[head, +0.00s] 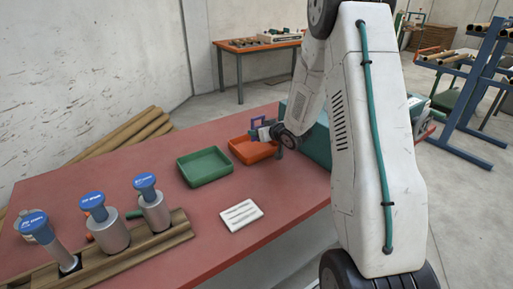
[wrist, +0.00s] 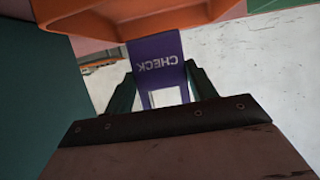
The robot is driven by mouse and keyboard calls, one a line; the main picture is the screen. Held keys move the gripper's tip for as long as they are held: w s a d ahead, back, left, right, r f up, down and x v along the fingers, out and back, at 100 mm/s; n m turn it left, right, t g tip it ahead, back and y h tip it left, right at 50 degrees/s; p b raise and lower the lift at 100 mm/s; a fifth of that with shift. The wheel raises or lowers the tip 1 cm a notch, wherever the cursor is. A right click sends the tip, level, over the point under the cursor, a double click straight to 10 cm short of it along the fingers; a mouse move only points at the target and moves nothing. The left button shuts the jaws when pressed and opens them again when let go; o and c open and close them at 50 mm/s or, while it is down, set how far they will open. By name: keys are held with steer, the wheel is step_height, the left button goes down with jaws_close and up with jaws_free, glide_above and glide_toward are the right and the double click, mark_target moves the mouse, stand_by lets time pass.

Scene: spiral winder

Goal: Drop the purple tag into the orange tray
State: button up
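The purple tag (wrist: 157,62), lettered "CHECK", is between the two green fingers of my gripper (wrist: 160,82) in the wrist view. The fingers press against its sides, so my gripper is shut on it. The orange tray (wrist: 75,22) fills the top of the wrist view, beyond the tag. In the head view the orange tray (head: 242,153) sits on the red table, and my gripper (head: 268,131) is at its far right side, with the tag (head: 262,134) small and partly hidden. The exact height of the tag over the tray cannot be told.
A green tray (head: 204,168) stands left of the orange one on the red table (head: 130,170). A white card (head: 241,214) lies in front. Several blue-topped metal cylinders (head: 108,228) stand on a wooden rack at the near left. A teal box (head: 318,145) is right of the orange tray.

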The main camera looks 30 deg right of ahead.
steer(key=o, duration=0.4)
steer(key=shift+o, duration=0.2)
steer(key=v, duration=0.7)
steer(key=shift+s, duration=0.35)
steer(key=shift+r, duration=0.15)
